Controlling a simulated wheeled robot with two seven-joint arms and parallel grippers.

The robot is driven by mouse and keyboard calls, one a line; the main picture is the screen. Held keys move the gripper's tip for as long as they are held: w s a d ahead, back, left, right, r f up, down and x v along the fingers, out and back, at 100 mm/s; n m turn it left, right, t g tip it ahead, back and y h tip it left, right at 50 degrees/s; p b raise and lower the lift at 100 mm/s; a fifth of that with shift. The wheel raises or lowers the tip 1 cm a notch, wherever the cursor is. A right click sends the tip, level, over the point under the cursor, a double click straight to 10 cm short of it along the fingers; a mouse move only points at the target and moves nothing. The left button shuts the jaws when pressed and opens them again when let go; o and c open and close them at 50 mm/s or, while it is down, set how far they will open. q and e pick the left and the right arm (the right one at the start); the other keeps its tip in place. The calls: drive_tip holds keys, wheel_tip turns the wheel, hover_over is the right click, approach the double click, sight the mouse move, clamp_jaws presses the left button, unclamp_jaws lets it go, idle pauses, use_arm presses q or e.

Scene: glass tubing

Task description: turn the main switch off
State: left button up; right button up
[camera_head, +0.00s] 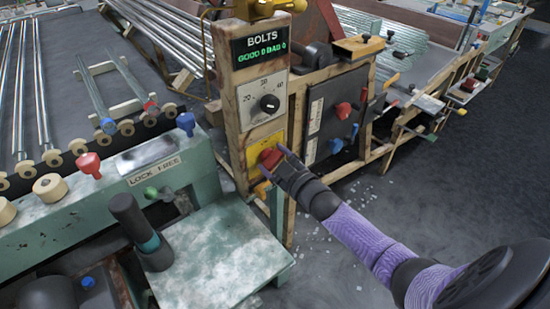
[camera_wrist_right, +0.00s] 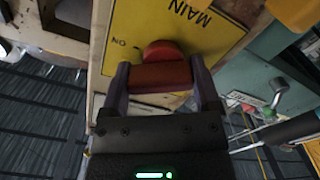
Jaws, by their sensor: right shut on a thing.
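The main switch is a red knob (camera_head: 271,158) on a yellow plate (camera_head: 262,172) low on the wooden post. In the right wrist view, the plate (camera_wrist_right: 205,45) reads MAIN upside down, with an upside-down ON beside the knob (camera_wrist_right: 162,76). My right gripper (camera_head: 279,162) is shut on the knob, with one finger on each side of its red bar, which lies crosswise in the wrist view (camera_wrist_right: 162,78). The fingers hide the bar's ends.
Above the switch are a black dial (camera_head: 269,103) and a green-lit BOLTS display (camera_head: 261,48). A green bench (camera_head: 225,255) stands left of the post, with a dark cylinder (camera_head: 128,212) at it. A black panel (camera_head: 335,112) with red and blue knobs is at right.

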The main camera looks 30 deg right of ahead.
drive_tip(key=n, duration=0.4)
drive_tip(key=shift+n, duration=0.3)
drive_tip(key=n, duration=0.3)
drive_tip(key=shift+a+n, duration=0.1)
drive_tip(key=shift+n, duration=1.4)
use_arm(q)
drive_tip(key=shift+s+d+f, duration=0.1)
drive_tip(key=shift+s+f, duration=0.05)
drive_tip(key=shift+s, duration=0.05)
use_arm(e)
drive_tip(key=shift+n, duration=0.3)
use_arm(q)
drive_tip(key=shift+w, duration=0.15)
use_arm(e)
drive_tip(key=shift+n, duration=0.3)
drive_tip(key=o, duration=0.9)
drive_tip(key=shift+c, duration=0.2)
drive_tip(key=shift+o, duration=1.1)
use_arm(q)
drive_tip(key=shift+s, duration=0.4)
